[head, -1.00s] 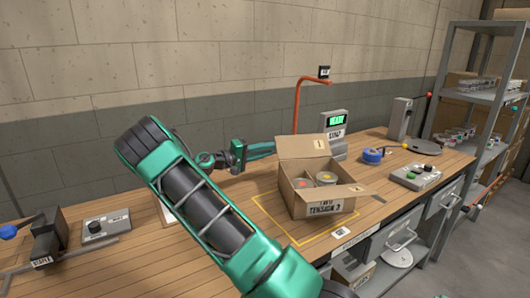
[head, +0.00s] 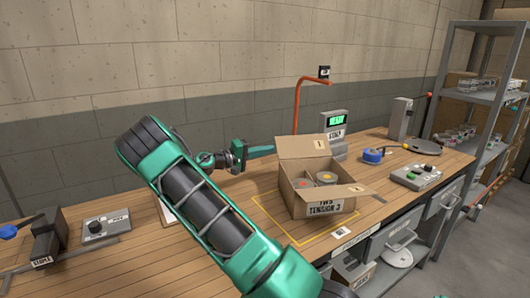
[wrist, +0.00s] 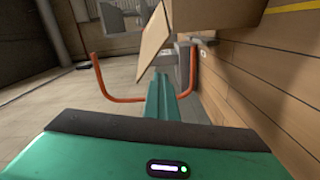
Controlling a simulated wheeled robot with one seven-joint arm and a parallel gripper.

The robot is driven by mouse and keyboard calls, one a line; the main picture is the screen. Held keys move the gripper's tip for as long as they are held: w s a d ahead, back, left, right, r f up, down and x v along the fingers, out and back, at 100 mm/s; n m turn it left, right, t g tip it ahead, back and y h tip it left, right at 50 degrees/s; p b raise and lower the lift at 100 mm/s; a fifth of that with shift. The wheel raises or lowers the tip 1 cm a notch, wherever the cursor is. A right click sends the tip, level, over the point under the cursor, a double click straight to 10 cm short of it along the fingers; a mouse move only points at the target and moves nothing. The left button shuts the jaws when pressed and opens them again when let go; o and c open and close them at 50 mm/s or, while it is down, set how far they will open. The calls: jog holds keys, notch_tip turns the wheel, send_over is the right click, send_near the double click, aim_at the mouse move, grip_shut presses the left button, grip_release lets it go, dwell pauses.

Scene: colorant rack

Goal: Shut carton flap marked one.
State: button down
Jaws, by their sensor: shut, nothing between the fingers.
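An open cardboard carton (head: 310,205) stands on the bench with round-topped cans inside. Its back flap (head: 298,147) stands raised and bears a small label. Another flap (head: 345,191) sticks out at the front right, also with a small mark. The marks are too small to read surely. My gripper (head: 272,148) is shut and empty, just left of the back flap, pointing right. In the wrist view its fingers (wrist: 161,85) lie together below a tilted flap (wrist: 154,40), with a gap visible. The carton body shows at the top of that view (wrist: 210,12).
An orange bent pipe (head: 298,105) rises behind the carton. A display stand (head: 335,122) is close behind its right side. A blue-topped item (head: 372,155) and a button box (head: 417,177) lie to the right.

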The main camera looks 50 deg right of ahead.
dwell(0.8)
jog(key=c, duration=2)
grip_release()
jog(key=s+r+v, duration=0.1)
jog(key=v, duration=1.1)
jog(key=shift+a, duration=0.25)
jog(key=shift+a, duration=0.1)
jog(key=v, duration=1)
jog(key=shift+a, duration=0.3)
jog(key=shift+w, duration=0.1)
